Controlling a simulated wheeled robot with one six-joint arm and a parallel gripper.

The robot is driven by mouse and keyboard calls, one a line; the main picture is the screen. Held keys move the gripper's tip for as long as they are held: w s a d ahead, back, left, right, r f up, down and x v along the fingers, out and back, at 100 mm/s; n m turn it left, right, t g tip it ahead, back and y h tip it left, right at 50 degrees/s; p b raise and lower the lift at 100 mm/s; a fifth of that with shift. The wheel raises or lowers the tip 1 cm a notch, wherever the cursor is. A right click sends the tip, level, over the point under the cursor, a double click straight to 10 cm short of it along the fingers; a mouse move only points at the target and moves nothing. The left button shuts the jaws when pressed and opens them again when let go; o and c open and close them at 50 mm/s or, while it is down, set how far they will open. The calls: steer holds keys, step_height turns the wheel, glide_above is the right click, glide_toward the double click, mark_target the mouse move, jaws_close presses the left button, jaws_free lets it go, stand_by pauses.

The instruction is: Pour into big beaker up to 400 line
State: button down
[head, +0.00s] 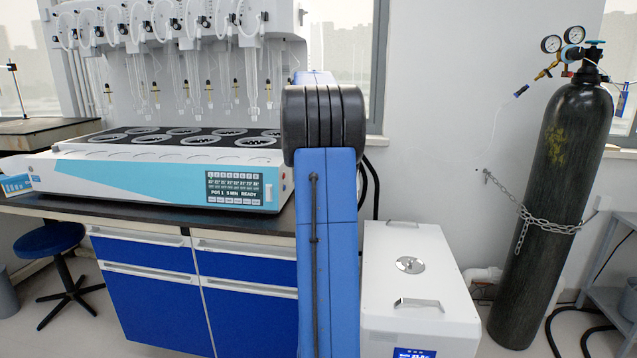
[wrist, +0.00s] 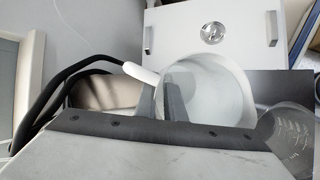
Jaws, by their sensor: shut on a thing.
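My gripper (wrist: 163,98) shows in the wrist view, its two dark fingers close together and shut on a pale, round, open-topped vessel (wrist: 215,88). A rounded white piece (wrist: 141,73) sticks out on the left beside the fingers; I cannot tell whether it is the vessel's handle. The vessel's contents cannot be made out. A clear glass beaker (wrist: 291,142) with white graduation marks shows in part at the lower right of the wrist view, apart from the fingers. Its 400 line and any liquid level cannot be read. The head view shows neither gripper nor beaker.
A white floor unit (head: 418,275) with a round metal cap and handles stands right of the bench; its top also shows in the wrist view (wrist: 180,30). A multi-position distiller (head: 150,172) fills the bench. A chained gas cylinder (head: 548,205) stands at right.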

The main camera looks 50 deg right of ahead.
steer(key=shift+a+r+m+h+p, duration=0.15)
steer(key=shift+a+r+h+p, duration=0.05)
steer(key=shift+a+h+p, duration=0.45)
steer(key=shift+a+r+m+h+p, duration=0.2)
steer(key=shift+a+h+p, duration=0.35)
steer(key=shift+p, duration=0.2)
stand_by(1.0)
steer(key=shift+s+a+r+h+p, duration=0.15)
steer(key=shift+r+h+p, duration=0.35)
steer(key=shift+r+p, duration=0.6)
stand_by(0.6)
steer(key=shift+a+r, duration=0.25)
steer(key=shift+r, duration=0.2)
stand_by(0.7)
steer(key=shift+a+m+h, duration=0.25)
steer(key=shift+h, duration=0.65)
stand_by(1.8)
